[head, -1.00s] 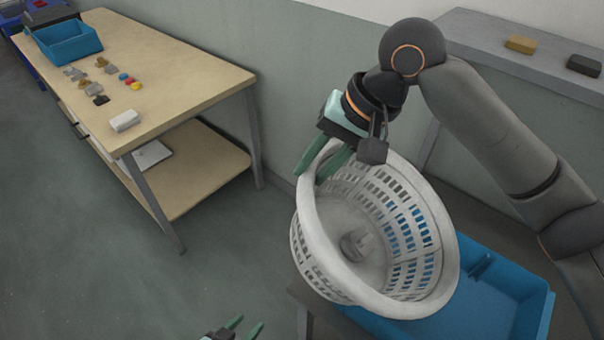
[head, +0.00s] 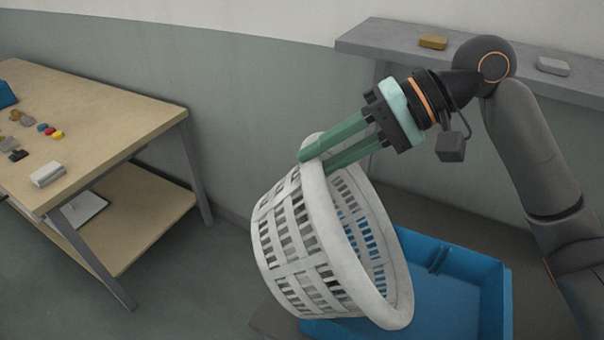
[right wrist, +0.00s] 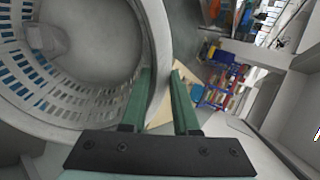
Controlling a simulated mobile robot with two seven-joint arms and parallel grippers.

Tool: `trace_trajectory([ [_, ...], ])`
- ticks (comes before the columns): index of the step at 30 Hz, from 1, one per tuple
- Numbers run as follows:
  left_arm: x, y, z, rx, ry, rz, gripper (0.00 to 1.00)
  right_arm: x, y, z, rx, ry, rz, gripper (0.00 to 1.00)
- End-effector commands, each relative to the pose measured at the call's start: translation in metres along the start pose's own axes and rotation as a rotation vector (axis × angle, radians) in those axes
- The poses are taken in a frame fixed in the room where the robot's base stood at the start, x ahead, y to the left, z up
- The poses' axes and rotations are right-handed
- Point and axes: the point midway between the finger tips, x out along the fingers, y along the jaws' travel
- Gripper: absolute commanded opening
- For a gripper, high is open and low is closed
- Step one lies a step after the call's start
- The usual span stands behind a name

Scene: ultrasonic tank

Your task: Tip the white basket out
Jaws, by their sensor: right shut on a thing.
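The white basket (head: 285,245) is a round slotted tub, held tilted on its side in the head view. Its mouth faces right, above the left part of a blue tray (head: 455,310). My right gripper (head: 316,160) is shut on the upper rim of the basket, one finger on each side of the wall. In the right wrist view the basket rim (right wrist: 157,35) runs between the fingers. A grey lump (right wrist: 48,40) shows inside the basket there; I cannot tell if it is loose. Most of the basket's inside is hidden in the head view. My left gripper is out of view.
A wooden table (head: 120,110) with small coloured pieces and a white block (head: 48,174) stands at the left. A grey wall shelf (head: 490,52) at the back holds a gold block (head: 432,42) and a pale block (head: 553,66). Floor is clear between table and basket.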

Motion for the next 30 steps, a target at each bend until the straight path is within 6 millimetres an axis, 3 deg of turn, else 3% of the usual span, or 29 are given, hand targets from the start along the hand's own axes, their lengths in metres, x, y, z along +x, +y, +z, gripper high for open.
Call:
trace_trajectory([
  [1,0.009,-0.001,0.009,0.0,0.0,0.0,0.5,-0.003,0.006,-0.001,-0.001,0.004,-0.023,0.0],
  [18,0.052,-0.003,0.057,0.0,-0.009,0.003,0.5,-0.067,0.021,0.0,-0.003,0.008,-0.266,0.0],
  [30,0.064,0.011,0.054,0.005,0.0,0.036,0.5,-0.104,0.048,0.001,0.0,0.009,-0.416,0.0],
])
